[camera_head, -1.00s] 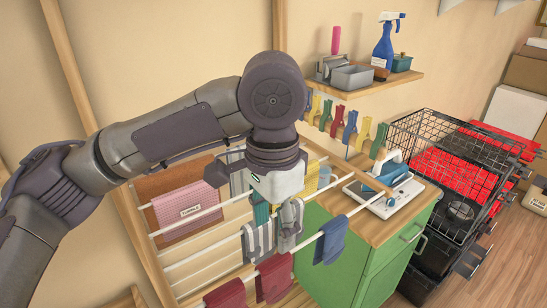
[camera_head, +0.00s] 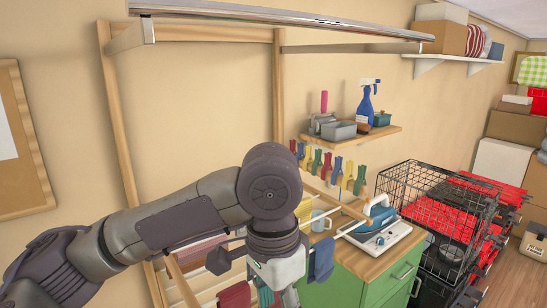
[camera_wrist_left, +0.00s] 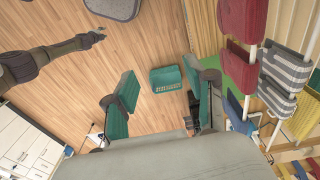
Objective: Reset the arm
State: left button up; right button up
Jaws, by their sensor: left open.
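My left arm (camera_head: 185,220) comes in from the left in the head view, in front of the drying rack. Its wrist points down, and the fingers are mostly cut off by the bottom edge. In the left wrist view the left gripper (camera_wrist_left: 160,98) is open and empty, its two teal-padded fingers wide apart. Beyond the gap lies wooden floor with a teal basket (camera_wrist_left: 166,79), well away from the fingers. A dark arm (camera_wrist_left: 45,58), probably my right one, shows at the left of the wrist view; its jaw state is unclear.
Cloths hang on the rack beside my left gripper, including a dark red cloth (camera_wrist_left: 240,70) and a striped cloth (camera_wrist_left: 285,70). A green cabinet (camera_head: 345,290) bears a blue iron (camera_head: 377,216). A wire crate (camera_head: 430,195) stands right. A metal rail (camera_head: 280,17) crosses above.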

pick_arm(q)
notch_tip(320, 180, down, 19)
jog(key=s+n+t+h, duration=0.2)
jog(key=n+h, duration=0.2)
jog(key=h, duration=0.2)
jog(key=s+a+f+n+t+y, duration=0.1)
jog(key=s+a+f+n+y, duration=0.1)
jog(key=s+a+f, duration=0.35)
jog(key=s+a+f+n+y, duration=0.1)
jog(key=s+a+f+y, duration=0.15)
jog(key=a, duration=0.55)
jog(key=s+a+f+n+t+y, duration=0.1)
jog(key=s+a+f+n+y, duration=0.1)
jog(key=s+a+f, duration=0.4)
notch_tip(320, 180, down, 32)
jog(key=a+g+b, duration=0.2)
jog(key=b, duration=0.4)
jog(key=s+a+f+b, duration=0.1)
jog(key=s+f+b, duration=0.1)
jog(key=s+f, duration=0.6)
jog(key=s+a+f+g+b, duration=0.1)
jog(key=s+f+b, duration=0.1)
jog(key=s+f, duration=0.6)
notch_tip(320, 180, down, 4)
jog(key=shift+s+a+f+b, duration=0.1)
jog(key=shift+s+a+b, duration=0.2)
pick_arm(e)
notch_tip(320, 180, down, 11)
jog(key=shift+r, duration=0.2)
